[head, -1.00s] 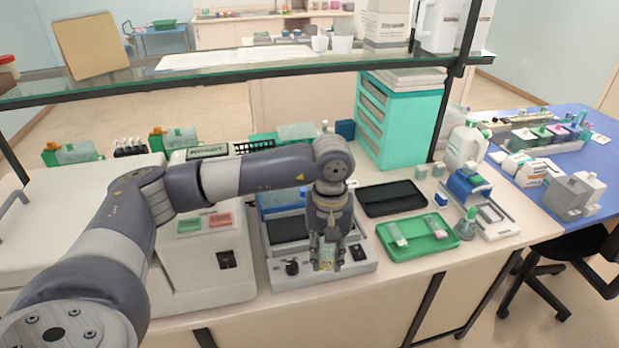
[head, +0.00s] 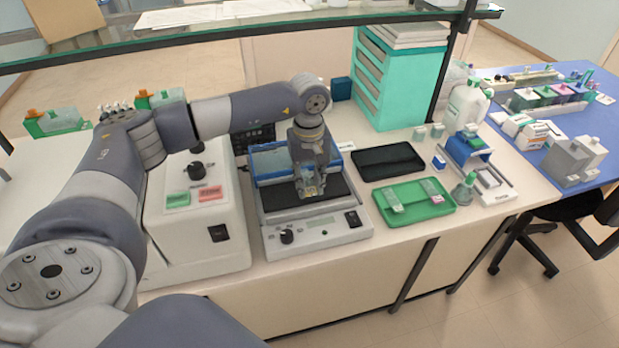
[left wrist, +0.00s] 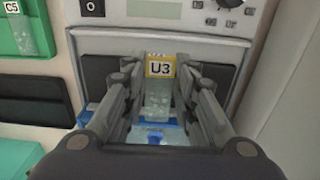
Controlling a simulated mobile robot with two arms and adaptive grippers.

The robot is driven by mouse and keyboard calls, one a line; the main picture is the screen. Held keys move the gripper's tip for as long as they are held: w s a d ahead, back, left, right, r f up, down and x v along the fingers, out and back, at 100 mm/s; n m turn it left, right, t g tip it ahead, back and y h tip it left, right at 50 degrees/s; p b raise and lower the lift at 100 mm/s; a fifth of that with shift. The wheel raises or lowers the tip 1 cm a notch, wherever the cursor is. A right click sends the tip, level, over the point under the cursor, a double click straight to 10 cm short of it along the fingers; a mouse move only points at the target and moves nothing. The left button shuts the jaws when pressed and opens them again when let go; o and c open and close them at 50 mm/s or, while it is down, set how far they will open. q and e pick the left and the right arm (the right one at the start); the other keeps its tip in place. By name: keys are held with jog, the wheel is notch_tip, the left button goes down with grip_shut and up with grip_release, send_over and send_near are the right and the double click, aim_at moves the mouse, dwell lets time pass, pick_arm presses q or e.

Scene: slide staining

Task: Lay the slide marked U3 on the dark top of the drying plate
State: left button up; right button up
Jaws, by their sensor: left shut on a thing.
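The slide marked U3 (left wrist: 159,80) is a clear strip with a yellow-edged label, seen in the left wrist view between my left gripper's fingers (left wrist: 160,92). In the head view my left gripper (head: 310,192) is shut on it, pointing down over the drying plate (head: 279,205). The plate is a pale device with a dark top, a knob and a switch at the front, and a blue-edged clear part at its back. The slide's label end shows small at the fingertips in the head view. I cannot tell whether it touches the dark top. My right gripper is not in view.
A green tray (head: 431,211) with two slides lies right of the plate, with a black tray (head: 365,176) behind it. A white device (head: 186,247) stands close on the left. A glass shelf (head: 240,27) spans above the bench.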

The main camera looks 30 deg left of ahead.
aim_at(309, 188)
pick_arm(q)
jog(key=shift+f+b, duration=0.3)
jog(key=shift+f, duration=0.55)
jog(key=shift+f+b, duration=0.6)
jog(key=shift+f, duration=0.1)
jog(key=shift+f+b, duration=0.45)
jog(key=shift+f, duration=0.15)
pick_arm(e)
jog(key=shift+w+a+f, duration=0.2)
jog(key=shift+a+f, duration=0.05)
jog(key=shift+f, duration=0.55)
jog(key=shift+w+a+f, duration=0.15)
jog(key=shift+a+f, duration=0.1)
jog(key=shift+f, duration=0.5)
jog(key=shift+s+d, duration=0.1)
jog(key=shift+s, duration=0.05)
pick_arm(q)
jog(key=shift+f+b, duration=0.2)
jog(key=shift+b, duration=0.1)
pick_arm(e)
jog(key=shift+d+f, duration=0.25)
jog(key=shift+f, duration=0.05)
pick_arm(q)
jog(key=o, duration=1.2)
jog(key=shift+c, duration=0.2)
